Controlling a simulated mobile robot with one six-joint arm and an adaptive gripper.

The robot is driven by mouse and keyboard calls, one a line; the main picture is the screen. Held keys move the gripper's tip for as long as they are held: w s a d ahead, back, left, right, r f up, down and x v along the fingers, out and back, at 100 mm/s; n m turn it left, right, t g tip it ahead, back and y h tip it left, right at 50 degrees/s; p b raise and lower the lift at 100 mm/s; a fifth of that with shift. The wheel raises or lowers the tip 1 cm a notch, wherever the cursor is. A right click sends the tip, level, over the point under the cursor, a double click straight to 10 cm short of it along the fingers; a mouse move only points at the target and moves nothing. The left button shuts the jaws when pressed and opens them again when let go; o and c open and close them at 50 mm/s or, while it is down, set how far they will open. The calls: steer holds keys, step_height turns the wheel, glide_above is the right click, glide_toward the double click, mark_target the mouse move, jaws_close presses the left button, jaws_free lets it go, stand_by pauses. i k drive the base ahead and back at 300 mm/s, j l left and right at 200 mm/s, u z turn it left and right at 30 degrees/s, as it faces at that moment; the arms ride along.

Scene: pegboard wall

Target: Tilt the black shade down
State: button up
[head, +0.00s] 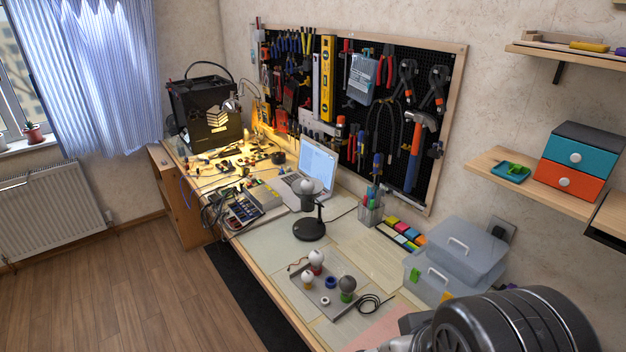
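A small desk lamp stands on the workbench in front of the laptop, with a round black base (310,230) and a thin dark stem. Its dark shade (307,200) sits at the top left of the stem and appears to face upward, with a white bulb (307,186) showing above its rim. The shade is small in this view, so its exact tilt is hard to tell. Part of my arm fills the bottom right corner, well apart from the lamp. My gripper is not seen.
An open laptop (318,162) stands behind the lamp. A grey board with bulbs (328,290) lies in front, a pen holder (371,212) to the right. Clear plastic boxes (462,250) stand near my arm. A lit lamp (231,104) is farther back. The pegboard (385,62) carries tools.

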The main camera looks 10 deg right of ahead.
mark_target(306, 205)
steer(key=i, duration=0.2)
steer(key=k, duration=0.45)
steer(key=i+j+z, duration=0.25)
steer(key=i+j, duration=0.15)
steer(key=j, duration=0.2)
steer(key=i+j+z, duration=0.1)
steer(key=j, duration=0.2)
steer(key=i+j+z, duration=0.2)
steer(key=i+j, duration=0.15)
steer(key=j, duration=0.3)
steer(key=i+j+z, duration=0.15)
steer(key=j, duration=0.2)
steer(key=i+j+z, duration=0.1)
steer(key=j, duration=0.25)
